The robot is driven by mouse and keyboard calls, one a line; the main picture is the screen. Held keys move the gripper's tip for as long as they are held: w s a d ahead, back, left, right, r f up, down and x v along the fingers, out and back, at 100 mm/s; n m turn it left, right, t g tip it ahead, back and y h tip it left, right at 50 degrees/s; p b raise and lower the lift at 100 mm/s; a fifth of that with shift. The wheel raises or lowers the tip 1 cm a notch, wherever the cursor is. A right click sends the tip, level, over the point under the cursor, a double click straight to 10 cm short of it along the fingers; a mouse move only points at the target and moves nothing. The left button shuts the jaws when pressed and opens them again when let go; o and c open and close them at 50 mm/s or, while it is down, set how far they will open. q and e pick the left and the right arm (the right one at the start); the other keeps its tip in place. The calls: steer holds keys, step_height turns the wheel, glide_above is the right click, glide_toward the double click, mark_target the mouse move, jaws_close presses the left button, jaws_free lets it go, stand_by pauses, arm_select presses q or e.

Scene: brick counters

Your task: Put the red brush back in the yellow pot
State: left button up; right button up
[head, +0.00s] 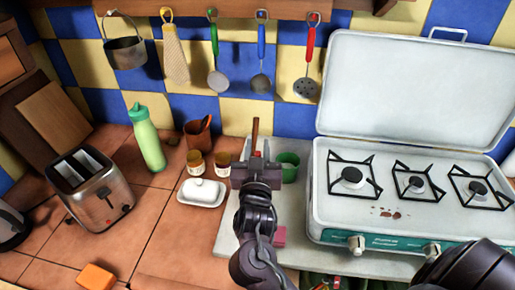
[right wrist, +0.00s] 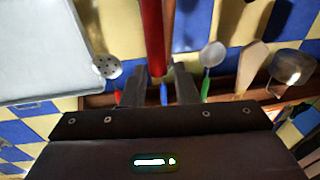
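My right gripper (head: 256,157) is over the counter in the middle of the head view, pointing towards the tiled wall. In the right wrist view its two fingers (right wrist: 160,82) stand close together with the red brush's handle (right wrist: 153,35) between them, and they look shut on it. The handle runs to the top edge of that view. In the head view the brush (head: 255,132) shows as a narrow reddish-brown stick rising behind the gripper. Its bristles are not visible. I cannot make out a yellow pot; the gripper and arm hide part of the counter. My left gripper is not in view.
A green cup (head: 289,166) stands just right of the gripper, by the gas stove (head: 380,215). Two jars, a butter dish (head: 201,193) and a brown pot (head: 193,137) stand to the left. Utensils hang from a rail (head: 230,10). A pink block (head: 280,237) lies nearer.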

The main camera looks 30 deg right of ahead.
steer(key=shift+o, duration=1)
steer(key=shift+s+a+f, duration=0.1)
steer(key=shift+s+a, duration=0.05)
steer(key=shift+s, duration=0.05)
steer(key=b+v, duration=0.2)
steer(key=v, duration=0.5)
steer(key=shift+s, duration=0.2)
